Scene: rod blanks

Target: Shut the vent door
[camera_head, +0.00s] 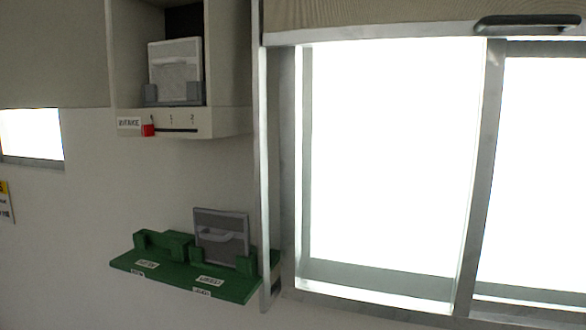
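A white intake housing (225,122) is on the wall at upper left, with its front open. A pale filter panel (175,66) stands upright in its grey holder (180,94). Below it is a ledge with an "INTAKE" label (129,122), a red knob (148,130) at the left end of a dark slot, and number marks. I cannot tell for sure which part is the vent door; no door covers the housing's opening. Neither of my grippers is in view.
A green shelf (190,277) below holds a grey filter panel (221,235) upright in its right holder; its left holder (160,242) looks empty. A bright window with a metal frame (477,190) fills the right. A dark handle (526,23) is at top right.

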